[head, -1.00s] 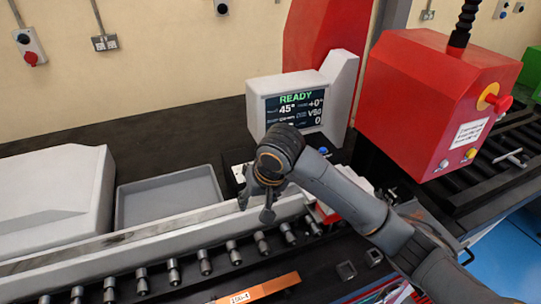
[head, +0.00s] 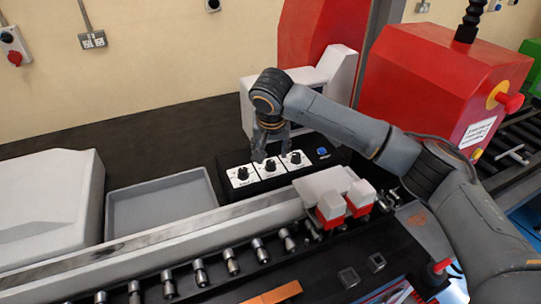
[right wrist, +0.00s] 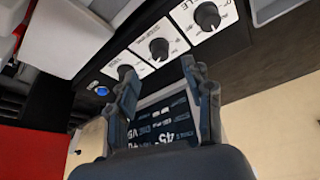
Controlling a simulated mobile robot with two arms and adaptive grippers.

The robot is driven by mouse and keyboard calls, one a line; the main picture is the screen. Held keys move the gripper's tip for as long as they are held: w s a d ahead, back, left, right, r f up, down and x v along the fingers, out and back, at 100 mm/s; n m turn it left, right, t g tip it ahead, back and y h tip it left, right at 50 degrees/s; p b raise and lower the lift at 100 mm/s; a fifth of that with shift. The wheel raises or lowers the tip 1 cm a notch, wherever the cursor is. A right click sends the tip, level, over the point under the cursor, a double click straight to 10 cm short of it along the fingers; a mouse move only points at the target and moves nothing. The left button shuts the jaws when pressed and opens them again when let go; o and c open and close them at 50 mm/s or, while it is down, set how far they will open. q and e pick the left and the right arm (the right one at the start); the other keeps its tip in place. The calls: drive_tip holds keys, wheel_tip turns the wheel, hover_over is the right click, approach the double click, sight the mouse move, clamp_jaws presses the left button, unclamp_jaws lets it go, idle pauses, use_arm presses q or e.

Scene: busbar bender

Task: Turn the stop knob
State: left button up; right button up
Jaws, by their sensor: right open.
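A black control box carries three black knobs on white plates: a left knob (head: 242,174), a middle knob (head: 270,166) and a right knob (head: 295,158). In the right wrist view the same row shows as the left knob (right wrist: 208,16), middle knob (right wrist: 159,48) and right knob (right wrist: 125,72). My right gripper (head: 271,153) points down over the middle of the row, open and empty. In the right wrist view its fingers (right wrist: 160,75) are apart, with no knob between them. My left gripper is out of view.
A blue button (head: 322,151) sits right of the knobs. The display housing (head: 340,80) stands close behind, partly hidden by my arm. White-and-red blocks (head: 335,192) stand in front, beside the long rail. A grey tray (head: 160,207) lies left.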

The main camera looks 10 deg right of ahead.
sight(270, 162)
drive_tip(key=shift+p+x, duration=0.65)
drive_tip(key=shift+x, duration=2.45)
drive_tip(key=shift+c, duration=0.4)
clamp_jaws()
